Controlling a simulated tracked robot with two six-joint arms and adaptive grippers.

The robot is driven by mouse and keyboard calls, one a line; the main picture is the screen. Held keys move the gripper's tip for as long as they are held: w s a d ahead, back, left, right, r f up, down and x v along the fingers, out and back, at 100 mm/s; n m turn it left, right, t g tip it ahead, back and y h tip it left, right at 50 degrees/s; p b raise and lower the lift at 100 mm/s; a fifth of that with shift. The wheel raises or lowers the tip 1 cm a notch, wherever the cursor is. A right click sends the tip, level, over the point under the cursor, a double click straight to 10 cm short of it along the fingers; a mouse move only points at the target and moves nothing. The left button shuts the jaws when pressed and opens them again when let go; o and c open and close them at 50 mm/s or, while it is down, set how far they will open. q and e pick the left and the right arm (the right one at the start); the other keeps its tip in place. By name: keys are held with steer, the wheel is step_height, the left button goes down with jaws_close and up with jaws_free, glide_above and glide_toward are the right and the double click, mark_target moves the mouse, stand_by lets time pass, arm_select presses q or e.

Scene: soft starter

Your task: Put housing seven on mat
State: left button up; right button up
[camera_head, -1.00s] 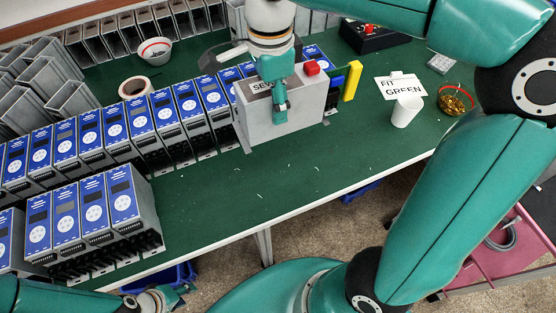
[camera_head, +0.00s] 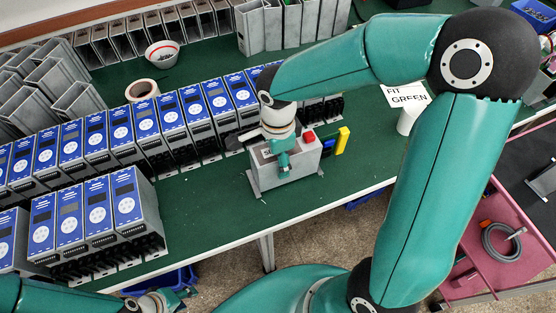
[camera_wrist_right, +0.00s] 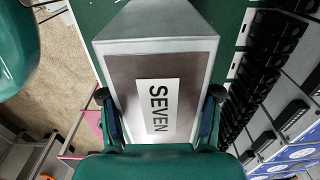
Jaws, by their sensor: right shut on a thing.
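Housing seven (camera_head: 297,168) is a grey metal box in the head view, upright over the front of the green table surface (camera_head: 205,210). I cannot tell whether it touches that surface. In the right wrist view, the housing (camera_wrist_right: 150,50) fills the middle, with a white "SEVEN" label. My right gripper (camera_head: 284,160) is shut on it, with fingers on both sides in the wrist view (camera_wrist_right: 160,95). My left gripper (camera_head: 158,301) is at the bottom left, its jaws unclear. No separate mat is distinguishable.
Rows of blue-fronted units (camera_head: 145,122) stand left and behind. A tape roll (camera_head: 142,90), a bowl (camera_head: 162,53) and grey housings (camera_head: 265,25) stand farther back. The front strip is partly clear.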

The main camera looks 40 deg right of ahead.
steer(key=shift+f, duration=0.9)
steer(key=shift+f, duration=0.1)
steer(key=o, duration=1.5)
step_height(320, 180, up, 12)
steer(key=shift+r, duration=0.15)
